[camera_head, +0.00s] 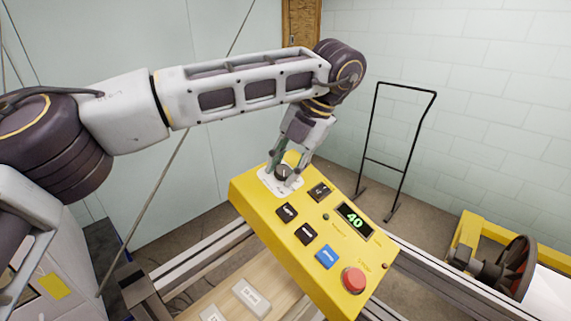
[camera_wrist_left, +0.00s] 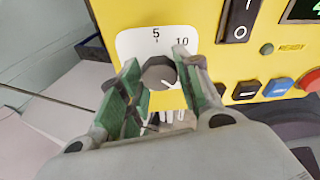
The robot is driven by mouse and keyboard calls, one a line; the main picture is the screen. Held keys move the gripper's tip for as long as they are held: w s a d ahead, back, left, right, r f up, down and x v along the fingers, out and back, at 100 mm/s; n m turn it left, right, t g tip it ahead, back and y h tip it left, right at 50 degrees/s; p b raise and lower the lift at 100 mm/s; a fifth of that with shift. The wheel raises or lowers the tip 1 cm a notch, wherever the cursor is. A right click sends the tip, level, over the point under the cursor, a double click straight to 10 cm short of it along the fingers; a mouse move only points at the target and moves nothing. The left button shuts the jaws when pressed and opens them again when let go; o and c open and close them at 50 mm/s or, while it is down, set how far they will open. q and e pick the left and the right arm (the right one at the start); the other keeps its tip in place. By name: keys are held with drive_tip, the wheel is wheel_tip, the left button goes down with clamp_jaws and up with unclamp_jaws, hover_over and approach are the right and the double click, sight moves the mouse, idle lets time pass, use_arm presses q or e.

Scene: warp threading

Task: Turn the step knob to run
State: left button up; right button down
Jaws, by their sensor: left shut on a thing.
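The step knob (camera_head: 283,172) is a dark round knob on a white dial plate at the upper left of the yellow control panel (camera_head: 330,285). In the left wrist view the knob (camera_wrist_left: 158,73) sits between my fingers, with the marks 5 and 10 readable above it; the lower dial marks are hidden. Its pale pointer line is toward the lower right. My left gripper (camera_head: 286,174) reaches down onto the knob, and its green-padded fingers (camera_wrist_left: 155,88) are shut on it. My right gripper is in neither view.
The panel also bears a rocker switch (camera_wrist_left: 240,20), a display reading 40 (camera_head: 355,219), dark buttons (camera_head: 287,212), a blue button (camera_head: 327,257) and a red knob (camera_head: 354,280). A black frame (camera_head: 402,150) stands behind at right. A yellow-framed machine (camera_head: 490,245) is far right.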

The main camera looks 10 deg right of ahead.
use_arm(q)
drive_tip(key=shift+r+m, duration=0.15)
drive_tip(key=shift+m, duration=0.15)
drive_tip(key=o, duration=1)
drive_tip(key=shift+v, duration=5.95)
drive_tip(key=shift+d, duration=0.1)
